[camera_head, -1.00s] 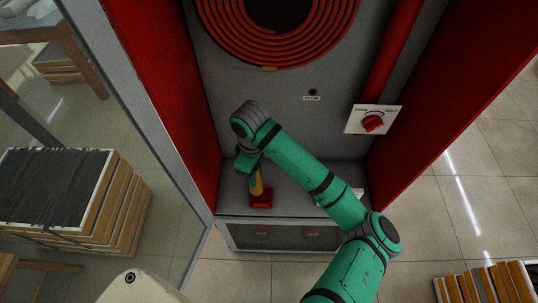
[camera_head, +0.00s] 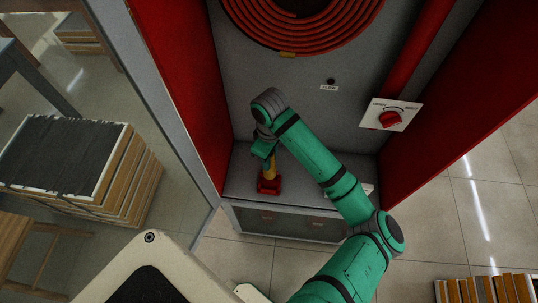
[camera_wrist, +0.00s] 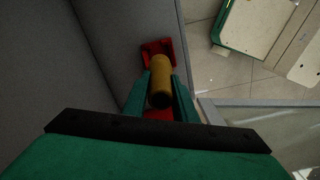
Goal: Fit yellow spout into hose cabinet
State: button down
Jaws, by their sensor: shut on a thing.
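The yellow spout (camera_head: 269,172) stands roughly upright at the red holder (camera_head: 269,186) on the floor of the hose cabinet (camera_head: 237,168), near its left side. In the wrist view the spout (camera_wrist: 160,78) lies between the two green fingers of my gripper (camera_wrist: 161,95), which is shut on it. The red holder (camera_wrist: 153,48) shows behind and below the spout. Whether the spout is fully seated in the holder cannot be told. In the head view my gripper (camera_head: 264,150) reaches down from above, and its fingertips are partly hidden.
A coiled red hose (camera_head: 300,30) is on the cabinet's back wall. A white panel with a red knob (camera_head: 390,117) is at the right. Red side walls (camera_head: 165,70) bound the space. A pallet stack (camera_head: 75,165) stands outside, left.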

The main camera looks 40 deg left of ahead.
jog(key=shift+f, duration=2.2)
jog(key=shift+f, duration=1.8)
dwell(0.7)
jog(key=c, duration=1.4)
grip_release()
jog(key=shift+o, duration=0.2)
jog(key=shift+r, duration=0.1)
jog(key=shift+w+r, duration=0.15)
jog(key=shift+r, duration=3.25)
